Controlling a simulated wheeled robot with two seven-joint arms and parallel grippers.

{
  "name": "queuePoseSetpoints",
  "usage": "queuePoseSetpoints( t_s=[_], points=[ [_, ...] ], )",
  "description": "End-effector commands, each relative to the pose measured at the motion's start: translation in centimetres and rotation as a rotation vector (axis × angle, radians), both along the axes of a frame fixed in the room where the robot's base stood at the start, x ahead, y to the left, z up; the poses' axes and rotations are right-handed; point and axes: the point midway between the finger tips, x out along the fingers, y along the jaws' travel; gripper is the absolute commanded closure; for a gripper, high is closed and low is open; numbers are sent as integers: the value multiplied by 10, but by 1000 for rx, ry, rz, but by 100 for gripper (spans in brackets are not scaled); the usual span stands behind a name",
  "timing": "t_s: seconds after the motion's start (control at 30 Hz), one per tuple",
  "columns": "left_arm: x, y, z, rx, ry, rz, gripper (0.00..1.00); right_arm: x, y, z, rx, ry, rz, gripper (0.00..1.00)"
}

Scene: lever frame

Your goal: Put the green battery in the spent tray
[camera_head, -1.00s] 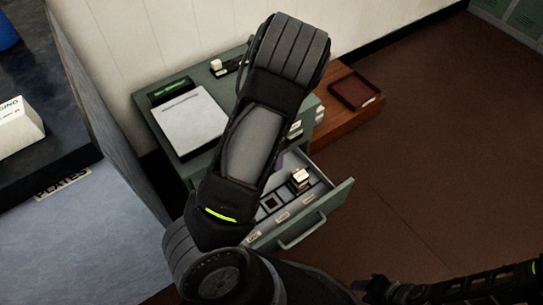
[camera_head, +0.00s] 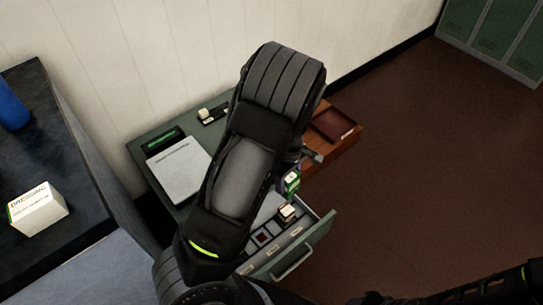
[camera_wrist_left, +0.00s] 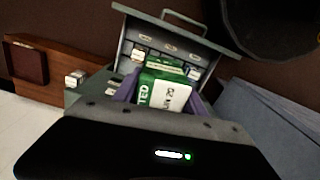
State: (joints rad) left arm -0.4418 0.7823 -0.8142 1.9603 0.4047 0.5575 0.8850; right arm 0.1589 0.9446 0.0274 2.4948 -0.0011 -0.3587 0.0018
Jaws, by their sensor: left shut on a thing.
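The green battery (camera_wrist_left: 165,88), a green block with a white label, is held between the purple fingers of my left gripper (camera_wrist_left: 165,100) in the left wrist view. In the head view the battery (camera_head: 291,182) shows beside my left forearm, above the open drawer; my arm hides most of the gripper. A dark red tray (camera_head: 333,124) lies on a brown wooden cabinet at the back right; I see no readable label on it. It also shows at the left of the wrist view (camera_wrist_left: 27,62). Part of my right arm (camera_head: 450,286) shows at the bottom right; its jaws are unclear.
The open drawer (camera_head: 322,232) has labelled compartments, with a small white-topped block (camera_head: 287,212) in one. A green desk (camera_head: 140,150) carries a white pad (camera_head: 180,168) and small items. A dark counter with a white box (camera_head: 38,209) stands left. The floor at right is clear.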

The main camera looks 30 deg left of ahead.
Motion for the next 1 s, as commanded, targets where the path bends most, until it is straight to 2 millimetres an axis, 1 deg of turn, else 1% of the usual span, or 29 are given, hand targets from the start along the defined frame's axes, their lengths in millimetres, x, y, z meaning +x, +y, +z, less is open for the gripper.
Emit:
queuePoseSetpoints(
  t_s=[0.03,0.2,0.3,0.4,0.5,0.6,0.7,1.0],
  points=[
    [4,-9,29,-1,-5,-135,100,0,0,25,0,1,1,64],
    [13,-38,76,0,-12,-639,100,-1,1,65,1,1,2,64],
    [17,-53,101,3,-16,-909,100,-1,1,85,1,1,3,64],
    [20,-65,119,7,-18,-1128,100,-1,1,99,1,2,3,64],
    [21,-73,131,9,-19,-1284,100,-1,1,108,2,2,3,64],
    [22,-78,136,10,-19,-1376,100,-1,1,112,2,2,3,64],
    [22,-80,137,11,-18,-1413,100,-1,1,112,2,2,3,64],
    [23,-80,136,11,-19,-1415,100,-1,1,111,2,2,3,64]
  ],
)
